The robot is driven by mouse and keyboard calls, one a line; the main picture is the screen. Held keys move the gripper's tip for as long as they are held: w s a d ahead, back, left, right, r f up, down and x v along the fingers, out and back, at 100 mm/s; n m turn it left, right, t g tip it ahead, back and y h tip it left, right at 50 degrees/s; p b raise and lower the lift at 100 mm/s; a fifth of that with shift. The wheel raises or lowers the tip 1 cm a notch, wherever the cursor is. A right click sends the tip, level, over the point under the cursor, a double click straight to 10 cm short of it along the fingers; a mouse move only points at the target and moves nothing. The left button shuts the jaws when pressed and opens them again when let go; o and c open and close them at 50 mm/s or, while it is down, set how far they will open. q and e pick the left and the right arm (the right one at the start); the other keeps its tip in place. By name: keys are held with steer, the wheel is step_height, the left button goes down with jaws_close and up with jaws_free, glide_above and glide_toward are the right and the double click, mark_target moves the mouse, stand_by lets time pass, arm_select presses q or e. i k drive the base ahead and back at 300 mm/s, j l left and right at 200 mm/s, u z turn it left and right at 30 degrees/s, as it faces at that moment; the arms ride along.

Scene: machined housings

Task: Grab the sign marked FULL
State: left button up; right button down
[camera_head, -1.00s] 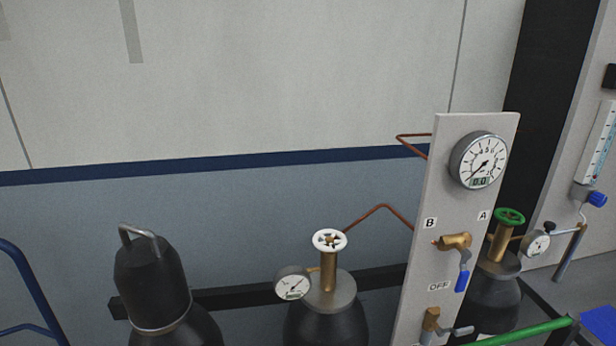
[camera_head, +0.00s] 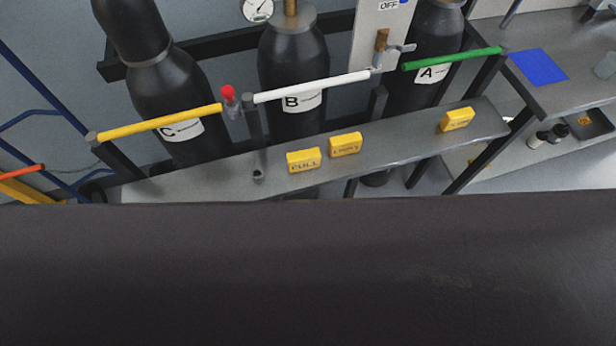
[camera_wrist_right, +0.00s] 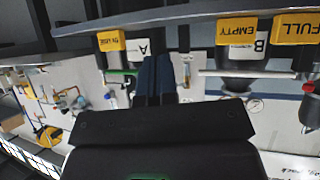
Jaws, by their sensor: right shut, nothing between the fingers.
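The yellow sign marked FULL (camera_head: 304,160) sits on the grey shelf (camera_head: 215,180) in front of the cylinders, left of two other yellow signs. In the right wrist view, which is upside down, the FULL sign (camera_wrist_right: 297,27) is at the top right, partly cut off by the frame edge. My right gripper (camera_wrist_right: 154,62) is shut and empty, and the FULL sign lies well to the right of its fingers in that view. Neither gripper shows in the head view.
The EMPTY sign (camera_head: 345,144) is just right of FULL; the IN USE sign (camera_wrist_right: 110,40) is farther along the shelf. Yellow, white (camera_head: 312,87) and green (camera_head: 452,58) bars run above the shelf. A dark post (camera_head: 252,135) stands left of FULL. A dark surface fills the lower head view.

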mark_target(307, 159)
steer(key=l+u, duration=0.15)
steer(key=u, duration=0.15)
steer(key=l+u, duration=0.15)
steer(key=u, duration=0.2)
steer(key=k+l+u, duration=0.2)
steer(key=l, duration=0.2)
steer(key=l+u, duration=0.2)
steer(key=l, duration=0.25)
steer(key=k+l, duration=0.15)
steer(key=l, duration=0.2)
steer(key=k+l, duration=0.15)
steer(key=l, duration=0.2)
steer(key=k+l+u, duration=0.1)
steer(key=l, duration=0.3)
steer(key=k+l, duration=0.2)
steer(key=l, duration=0.15)
